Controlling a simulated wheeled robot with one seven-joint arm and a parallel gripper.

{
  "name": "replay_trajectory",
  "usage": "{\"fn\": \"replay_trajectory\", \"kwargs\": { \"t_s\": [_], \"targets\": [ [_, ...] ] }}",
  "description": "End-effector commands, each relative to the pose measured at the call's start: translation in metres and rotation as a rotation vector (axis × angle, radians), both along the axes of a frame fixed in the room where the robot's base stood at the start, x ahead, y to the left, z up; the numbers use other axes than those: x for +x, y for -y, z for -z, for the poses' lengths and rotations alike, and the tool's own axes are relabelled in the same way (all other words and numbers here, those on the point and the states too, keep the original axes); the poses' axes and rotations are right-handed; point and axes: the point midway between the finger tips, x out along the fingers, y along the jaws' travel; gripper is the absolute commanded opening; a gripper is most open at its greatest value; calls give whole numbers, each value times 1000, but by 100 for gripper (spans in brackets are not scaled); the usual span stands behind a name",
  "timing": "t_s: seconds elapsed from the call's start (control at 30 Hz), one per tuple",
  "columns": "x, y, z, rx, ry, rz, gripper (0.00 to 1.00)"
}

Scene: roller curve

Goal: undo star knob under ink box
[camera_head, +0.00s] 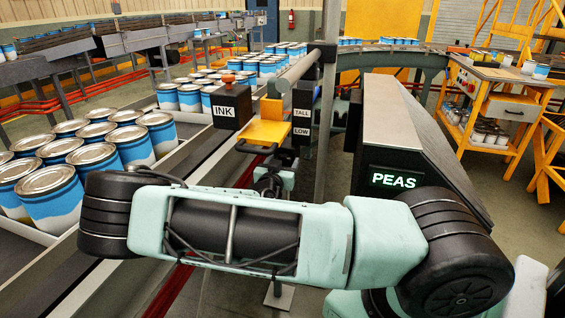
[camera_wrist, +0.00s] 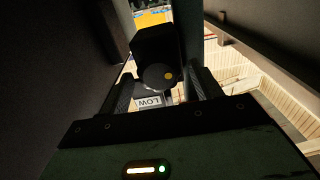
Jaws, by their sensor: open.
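The ink box (camera_head: 231,107) is black with a white INK label and stands beside the conveyor, left of a yellow bracket (camera_head: 264,132). No star knob shows under it in the head view. My gripper (camera_wrist: 164,88) is open, with one finger on each side of the knob. I cannot tell whether the fingers touch it. In the head view my arm hides most of the gripper.
A grey upright pole (camera_head: 326,120) and the PEAS display housing (camera_head: 405,140) stand close on the right. Blue-and-white cans (camera_head: 95,160) line the conveyor on the left.

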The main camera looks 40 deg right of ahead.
Motion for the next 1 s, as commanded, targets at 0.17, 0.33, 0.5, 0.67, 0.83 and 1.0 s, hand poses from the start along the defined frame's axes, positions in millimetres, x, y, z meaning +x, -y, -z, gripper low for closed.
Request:
{"fn": "replay_trajectory", "kwargs": {
  "t_s": [0.17,0.33,0.5,0.67,0.83,1.0],
  "targets": [
    [0,0,0,0,0,0,53],
    [0,0,0,0,0,0,19],
    [0,0,0,-3,-5,0,19],
    [0,-1,1,-20,-37,0,19],
    [1,-1,2,-66,-113,0,19],
    [1,-1,3,-136,-232,1,19]
  ]
}}
